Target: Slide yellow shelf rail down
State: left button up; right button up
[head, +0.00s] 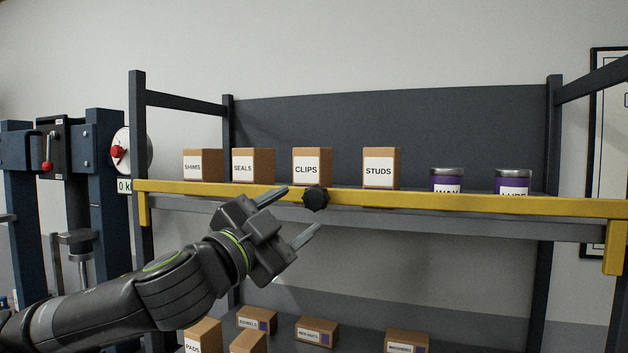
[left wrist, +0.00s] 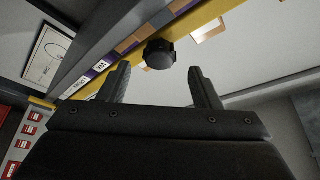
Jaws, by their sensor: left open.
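The yellow shelf rail (head: 440,203) runs across the front of the upper shelf, with a black knob (head: 315,199) at its middle. My left gripper (head: 305,212) is open, its two fingers pointing toward the knob from the lower left. In the left wrist view, the rail (left wrist: 200,17) runs diagonally and the knob (left wrist: 159,54) shows ahead of and between the spread fingertips (left wrist: 162,82), apart from them. My right gripper is not in view.
Several boxes, such as the CLIPS box (head: 312,167), and two purple cans (head: 446,181) stand on the upper shelf (head: 480,225) behind the rail. More boxes (head: 317,332) sit on the lower shelf. A blue press (head: 103,180) stands at the left.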

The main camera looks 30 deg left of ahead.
aim_at(312, 201)
pick_arm(q)
jog(key=shift+p+x, duration=1.7)
jog(key=shift+p, duration=0.05)
jog(key=shift+p+x, duration=0.6)
jog(key=shift+x, duration=0.8)
